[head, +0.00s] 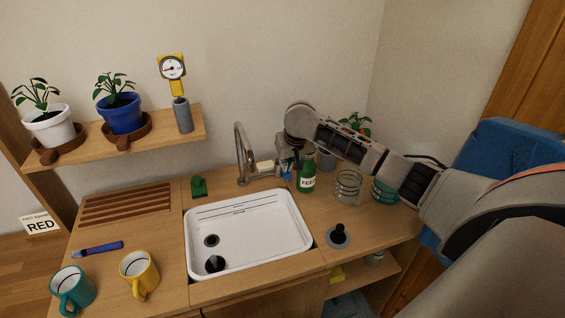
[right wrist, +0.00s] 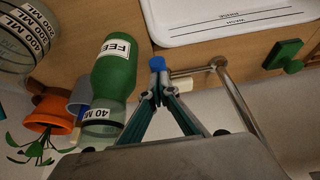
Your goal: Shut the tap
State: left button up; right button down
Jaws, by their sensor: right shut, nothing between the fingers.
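The chrome tap (head: 240,153) stands behind the white sink (head: 300,210), its tall spout curving up. Its spout also shows in the right wrist view (right wrist: 238,100). A small blue knob (head: 287,176) is at the tap's right side; it also shows in the right wrist view (right wrist: 157,64). My right gripper (head: 285,163) is shut and empty, its fingertips (right wrist: 157,88) right at the blue knob. I cannot tell whether they touch it. I see no clear stream of water. My left gripper is not in view.
A green bottle (head: 307,173) labelled FEED stands close to my right gripper. Glass jars (head: 348,187) stand right of it. A green block (head: 199,187) sits left of the tap. Mugs (head: 139,275) stand front left. A shelf (head: 75,150) with plants hangs at the left.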

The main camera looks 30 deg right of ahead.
jog(key=shift+r, duration=3.55)
jog(key=shift+s+f, duration=0.1)
